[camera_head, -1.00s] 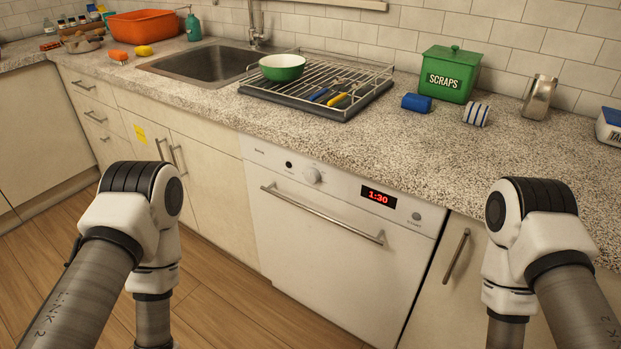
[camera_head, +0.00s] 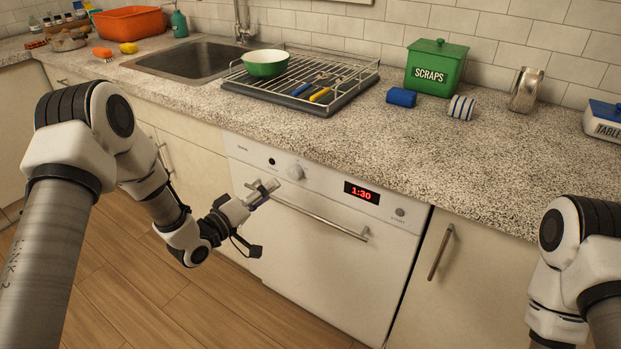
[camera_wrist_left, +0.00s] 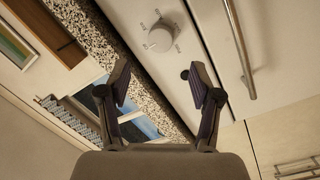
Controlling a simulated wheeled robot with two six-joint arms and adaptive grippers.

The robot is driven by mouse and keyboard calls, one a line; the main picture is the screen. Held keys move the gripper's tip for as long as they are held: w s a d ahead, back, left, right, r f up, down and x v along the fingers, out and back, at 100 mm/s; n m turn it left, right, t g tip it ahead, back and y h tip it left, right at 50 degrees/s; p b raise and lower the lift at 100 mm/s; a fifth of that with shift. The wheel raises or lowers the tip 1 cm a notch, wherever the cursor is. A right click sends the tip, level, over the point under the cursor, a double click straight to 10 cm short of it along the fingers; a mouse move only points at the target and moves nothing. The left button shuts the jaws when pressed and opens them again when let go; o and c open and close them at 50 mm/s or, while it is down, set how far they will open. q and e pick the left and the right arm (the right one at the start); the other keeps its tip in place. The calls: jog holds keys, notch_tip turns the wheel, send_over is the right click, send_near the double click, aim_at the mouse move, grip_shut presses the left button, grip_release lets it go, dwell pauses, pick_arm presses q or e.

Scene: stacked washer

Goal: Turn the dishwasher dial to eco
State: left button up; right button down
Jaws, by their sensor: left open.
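The white dishwasher (camera_head: 315,240) stands under the counter, its door shut. Its dial (camera_head: 295,172) is a round pale knob on the top panel, left of a red display (camera_head: 362,192) reading 1:30. My left gripper (camera_head: 268,190) is in front of the panel, a little left of and below the dial. In the left wrist view its two fingers (camera_wrist_left: 160,88) are open and empty, apart from the dial, which lies beyond the fingertips. My right gripper is out of view.
The dishwasher handle bar (camera_head: 310,213) sticks out just below the panel, close to my left gripper. The counter edge overhangs above. A dish rack (camera_head: 350,95) with a green bowl (camera_head: 266,63) sits on the counter. The floor (camera_head: 200,305) in front is clear.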

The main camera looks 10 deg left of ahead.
aim_at(292, 175)
pick_arm(q)
jog(key=x, duration=0.7)
jog(key=shift+w+d, duration=0.1)
jog(key=shift+w, duration=0.2)
jog(key=shift+c, duration=0.2)
jog(key=c, duration=1.1)
